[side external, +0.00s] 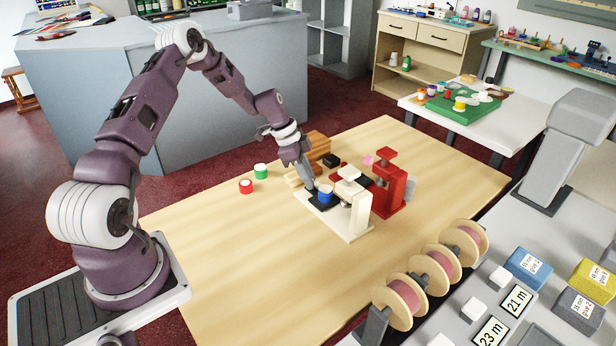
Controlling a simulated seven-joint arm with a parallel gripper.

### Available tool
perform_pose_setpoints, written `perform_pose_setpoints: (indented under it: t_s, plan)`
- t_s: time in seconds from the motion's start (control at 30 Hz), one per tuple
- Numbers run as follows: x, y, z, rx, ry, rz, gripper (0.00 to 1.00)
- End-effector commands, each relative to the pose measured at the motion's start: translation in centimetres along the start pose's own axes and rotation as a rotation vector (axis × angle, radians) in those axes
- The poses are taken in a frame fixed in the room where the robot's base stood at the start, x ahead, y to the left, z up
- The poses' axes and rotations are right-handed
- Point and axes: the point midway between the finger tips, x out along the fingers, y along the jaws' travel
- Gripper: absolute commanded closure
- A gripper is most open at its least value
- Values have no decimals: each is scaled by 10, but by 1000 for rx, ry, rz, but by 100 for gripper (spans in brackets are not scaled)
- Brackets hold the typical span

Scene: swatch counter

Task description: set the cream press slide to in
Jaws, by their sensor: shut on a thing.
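The cream press (352,207) stands upright on its cream base on the wooden table. Its dark slide (322,205) sticks out on the left side of the press. A blue round piece with a pale top (325,194) sits on the slide, beside the press head. My gripper (310,186) reaches down from the upper left and is shut at the outer end of the slide, just left of the blue piece. The exact grip is small and partly hidden by the fingers.
A red press (390,188) stands close behind the cream one on the right. Red (246,187) and green (261,171) round pieces stand to the left. A wooden block (318,148) lies behind my gripper. Ribbon spools (405,300) line the front right. The table's front left is clear.

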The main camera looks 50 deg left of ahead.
Motion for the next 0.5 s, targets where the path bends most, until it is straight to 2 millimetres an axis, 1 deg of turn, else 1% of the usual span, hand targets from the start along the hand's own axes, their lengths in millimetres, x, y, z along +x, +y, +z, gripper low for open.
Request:
perform_pose_setpoints:
  t_s: [0.37,0.43,0.5]
  plan:
    - [-1,0,-1,0,1,-2,100]
    - [1,4,-5,2,1,-1,100]
    - [5,13,-14,3,1,1,100]
